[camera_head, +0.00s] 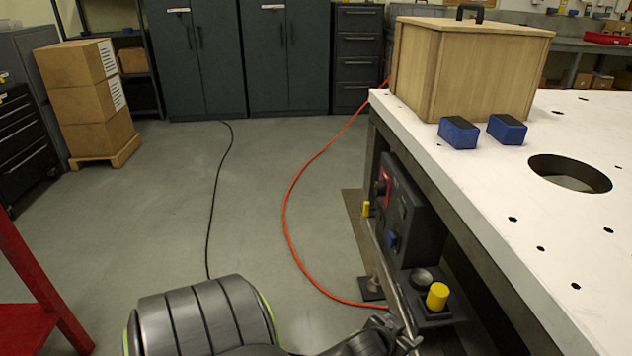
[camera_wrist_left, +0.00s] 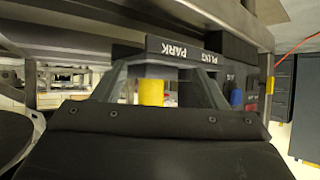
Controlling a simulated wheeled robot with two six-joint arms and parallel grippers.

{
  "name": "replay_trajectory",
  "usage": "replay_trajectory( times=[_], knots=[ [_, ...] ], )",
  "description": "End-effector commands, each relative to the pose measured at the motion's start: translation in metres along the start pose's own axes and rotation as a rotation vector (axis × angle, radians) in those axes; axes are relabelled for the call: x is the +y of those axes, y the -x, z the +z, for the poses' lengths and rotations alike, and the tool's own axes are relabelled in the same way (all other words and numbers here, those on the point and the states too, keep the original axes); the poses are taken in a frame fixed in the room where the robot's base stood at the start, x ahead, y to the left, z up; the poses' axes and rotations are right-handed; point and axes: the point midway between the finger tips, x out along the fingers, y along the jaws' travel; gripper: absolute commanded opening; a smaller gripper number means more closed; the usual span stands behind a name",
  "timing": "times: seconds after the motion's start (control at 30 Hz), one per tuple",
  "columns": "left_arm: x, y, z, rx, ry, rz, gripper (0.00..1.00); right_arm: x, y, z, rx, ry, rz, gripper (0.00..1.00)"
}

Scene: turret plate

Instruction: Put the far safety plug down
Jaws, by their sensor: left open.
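A yellow safety plug (camera_head: 437,296) stands upright on a small dark shelf (camera_head: 432,318) on the table's side. In the left wrist view the yellow plug (camera_wrist_left: 150,92) shows between the two fingers of my left gripper (camera_wrist_left: 165,85), below a label reading PARK. The fingers are apart, with gaps beside the plug. In the head view my left gripper (camera_head: 388,336) is at the bottom, left of the shelf, and its fingertips are hard to make out. A smaller yellow piece (camera_head: 366,208) sits farther along the side. My right gripper is not in view.
A dark round seat (camera_head: 422,277) is beside the plug. A dark control panel (camera_head: 402,212) with a blue knob (camera_head: 392,240) is behind it. A metal rail (camera_head: 392,285) runs along the panel. The white table (camera_head: 480,190) holds a wooden box (camera_head: 465,70) and two blue blocks.

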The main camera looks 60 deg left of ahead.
Motion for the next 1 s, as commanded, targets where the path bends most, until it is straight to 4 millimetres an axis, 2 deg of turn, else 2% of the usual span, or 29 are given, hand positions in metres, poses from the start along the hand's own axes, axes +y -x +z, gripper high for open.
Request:
replay_trajectory(
  times=[0.03, 0.13, 0.2, 0.3, 0.4, 0.5, 0.6, 1.0],
  knots=[
    [-0.002, 0.005, 0.049, -0.111, -0.007, -0.013, 0.66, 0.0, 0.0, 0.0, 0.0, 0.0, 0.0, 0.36],
    [-0.004, 0.026, 0.141, -0.335, -0.034, -0.023, 0.66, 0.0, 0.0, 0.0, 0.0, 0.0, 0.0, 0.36],
    [-0.002, 0.049, 0.202, -0.486, -0.052, -0.017, 0.66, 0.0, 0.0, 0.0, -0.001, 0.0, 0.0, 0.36],
    [0.003, 0.086, 0.271, -0.67, -0.071, 0.003, 0.66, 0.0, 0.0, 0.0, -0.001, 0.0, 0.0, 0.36],
    [0.009, 0.117, 0.318, -0.8, -0.082, 0.029, 0.66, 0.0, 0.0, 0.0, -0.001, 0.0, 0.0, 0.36],
    [0.013, 0.137, 0.343, -0.875, -0.089, 0.046, 0.66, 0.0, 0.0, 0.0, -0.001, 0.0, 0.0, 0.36],
    [0.014, 0.145, 0.352, -0.902, -0.091, 0.054, 0.66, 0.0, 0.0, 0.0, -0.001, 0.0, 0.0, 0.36],
    [0.014, 0.144, 0.351, -0.901, -0.092, 0.054, 0.66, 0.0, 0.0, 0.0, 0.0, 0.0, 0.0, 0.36]
  ],
)
